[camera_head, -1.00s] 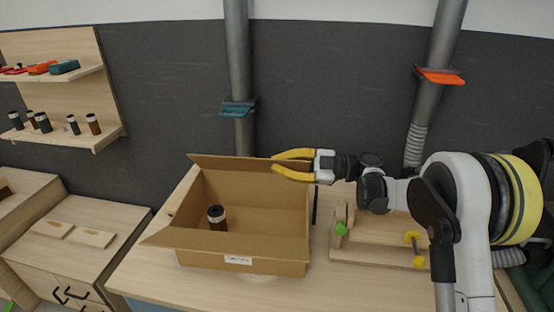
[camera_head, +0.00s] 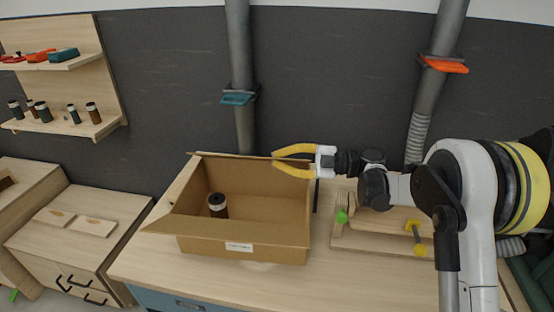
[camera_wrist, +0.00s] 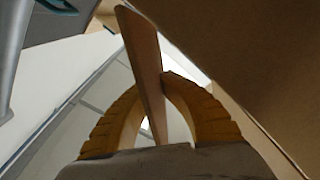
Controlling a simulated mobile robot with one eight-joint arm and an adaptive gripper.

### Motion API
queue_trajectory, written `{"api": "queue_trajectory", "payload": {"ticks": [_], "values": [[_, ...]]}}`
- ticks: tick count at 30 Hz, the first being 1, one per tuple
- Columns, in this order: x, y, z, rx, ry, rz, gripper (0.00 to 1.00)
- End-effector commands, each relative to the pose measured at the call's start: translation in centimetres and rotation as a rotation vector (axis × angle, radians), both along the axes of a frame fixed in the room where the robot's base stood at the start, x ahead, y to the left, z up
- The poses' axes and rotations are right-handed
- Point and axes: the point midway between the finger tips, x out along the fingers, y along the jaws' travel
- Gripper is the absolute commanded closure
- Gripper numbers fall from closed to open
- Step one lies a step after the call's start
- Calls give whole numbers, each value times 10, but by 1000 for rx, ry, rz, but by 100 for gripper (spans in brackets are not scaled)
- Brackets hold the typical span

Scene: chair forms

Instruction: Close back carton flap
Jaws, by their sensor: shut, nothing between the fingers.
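The brown carton (camera_head: 245,250) stands open on the workbench, with a dark jar (camera_head: 218,205) inside. Its back flap (camera_head: 225,155) shows as a thin, nearly edge-on strip along the rear rim. The left flap (camera_head: 160,222) is folded outward. My gripper (camera_head: 275,160), with yellow fingers, is at the carton's back right corner, its tips at the right end of the back flap. In the wrist view a brown cardboard strip (camera_wrist: 143,50) crosses by the fingertips (camera_wrist: 152,82); the fingers are shut and do not grip it. A broad cardboard face (camera_wrist: 240,50) fills the right.
A wooden fixture (camera_head: 380,240) with green and yellow knobs stands right of the carton. A grey pipe (camera_head: 242,120) with a teal clamp rises behind it. Shelves (camera_head: 60,90) with jars and tools hang at left. The bench front is clear.

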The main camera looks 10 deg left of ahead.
Motion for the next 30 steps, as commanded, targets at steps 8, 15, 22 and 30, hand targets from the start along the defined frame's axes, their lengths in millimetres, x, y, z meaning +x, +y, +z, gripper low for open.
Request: {"api": "queue_trajectory", "payload": {"ticks": [8,15,22,30], "values": [[0,0,0,0,1,0,75],[1,-6,0,0,1,-1,75],[7,-49,0,0,1,-4,75],[14,-103,0,0,1,-3,75]]}}
